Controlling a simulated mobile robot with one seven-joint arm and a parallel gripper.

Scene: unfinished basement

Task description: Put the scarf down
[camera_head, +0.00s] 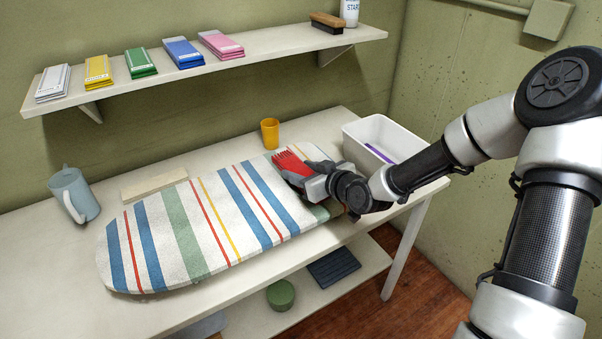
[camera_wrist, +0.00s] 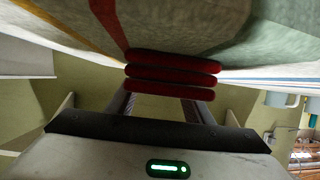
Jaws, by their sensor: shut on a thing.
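The scarf (camera_head: 289,161) is a small red folded bundle over the right part of a striped padded board (camera_head: 185,222). In the wrist view the scarf (camera_wrist: 171,72) shows as stacked red folds between my fingers, close against the striped cover. My gripper (camera_head: 303,172) is shut on the scarf, low over the board. I cannot tell whether the scarf touches the cover. My gripper's body hides part of the scarf and the board's right end.
The board lies on a pale table (camera_head: 40,245). A white bin (camera_head: 372,150) with a purple item stands right, an orange cup (camera_head: 270,133) behind, and a grey-blue jug (camera_head: 74,195) left. A wall shelf (camera_head: 290,45) with folded cloths overhangs. The board's left half is clear.

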